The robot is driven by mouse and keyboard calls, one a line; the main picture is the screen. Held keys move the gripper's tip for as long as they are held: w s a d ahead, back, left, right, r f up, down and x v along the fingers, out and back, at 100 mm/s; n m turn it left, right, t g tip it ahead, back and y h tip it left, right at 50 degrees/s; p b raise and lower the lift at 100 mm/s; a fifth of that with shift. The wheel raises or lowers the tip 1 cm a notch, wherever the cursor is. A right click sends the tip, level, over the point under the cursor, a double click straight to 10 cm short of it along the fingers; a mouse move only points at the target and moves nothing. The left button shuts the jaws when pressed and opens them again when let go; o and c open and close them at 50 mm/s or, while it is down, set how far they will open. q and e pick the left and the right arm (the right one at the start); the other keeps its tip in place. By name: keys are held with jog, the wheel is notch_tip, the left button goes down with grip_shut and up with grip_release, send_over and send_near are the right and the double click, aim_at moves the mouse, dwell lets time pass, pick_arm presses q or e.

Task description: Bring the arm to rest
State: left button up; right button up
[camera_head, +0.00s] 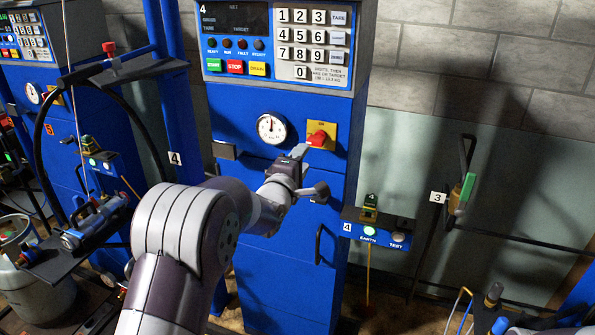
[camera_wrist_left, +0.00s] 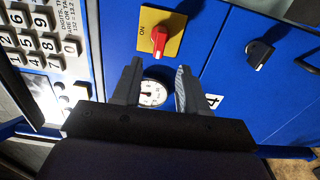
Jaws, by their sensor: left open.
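My left arm rises from the bottom of the head view and reaches out to the front of the blue scale cabinet (camera_head: 285,235). My left gripper (camera_head: 308,170) is open, with its two fingers apart and nothing between them. It is below the red rotary switch (camera_head: 318,138) on its yellow plate. In the wrist view the open gripper (camera_wrist_left: 156,82) has the round white gauge (camera_wrist_left: 152,93) showing between its fingers. The red switch (camera_wrist_left: 160,40) lies beyond the fingertips, apart from them, beside the word ON. My right gripper is not in view.
A keypad panel (camera_head: 313,45) with coloured buttons tops the cabinet. A blue earth and test box (camera_head: 375,232) juts out at right. A hose and blue posts stand at left, near a grey gas cylinder (camera_head: 40,280). A black handle (camera_head: 320,245) sits low on the cabinet.

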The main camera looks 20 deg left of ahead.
pick_arm(q)
jog(key=s, duration=0.2)
jog(key=shift+s, duration=0.35)
